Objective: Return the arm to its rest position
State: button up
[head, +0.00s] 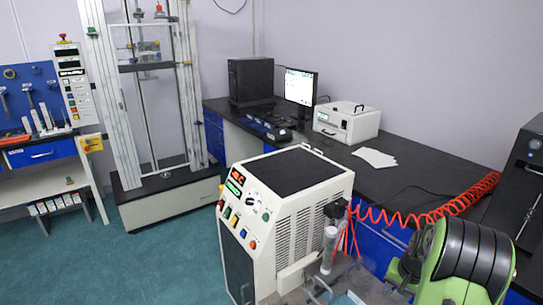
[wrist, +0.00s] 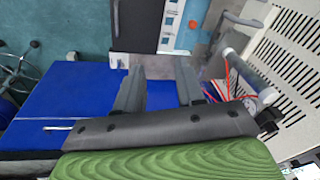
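My arm shows in the head view as a green and black link (head: 465,262) at the lower right, beside the bench. My gripper is out of sight there. In the wrist view my gripper (wrist: 158,75) has its two dark fingers apart, with a clear gap between them and nothing seen held. Blue panels and a pale edge show beyond and between the fingers. A white machine (head: 255,217) with a black top and coloured buttons stands in front of the bench in the head view. Its slotted side (wrist: 285,50) is to the right of my gripper in the wrist view.
A coiled red hose (head: 440,208) and a grey cylinder (head: 328,248) are close to my arm. The dark bench (head: 425,170) carries a white box (head: 346,122), papers (head: 374,157) and a monitor (head: 300,87). A tall test frame (head: 150,90) stands at the back. Green floor (head: 150,260) is open at the left.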

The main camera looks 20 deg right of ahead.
jog(key=a+r+n+t+p, duration=0.1)
jog(key=a+r+n+p, duration=0.3)
jog(key=a+r, duration=1.55)
jog(key=s+a+r+n+t+p, duration=0.1)
jog(key=s+a+r+n, duration=0.2)
jog(key=s+a, duration=0.3)
jog(key=s+a+r+n+t+p, duration=0.1)
jog(key=s+a+r+n, duration=0.2)
jog(key=s+a, duration=0.3)
jog(key=shift+s+a+r+n+p, duration=0.4)
jog(key=shift+s+r, duration=0.1)
jog(key=shift+s, duration=0.75)
jog(key=shift+d, duration=0.1)
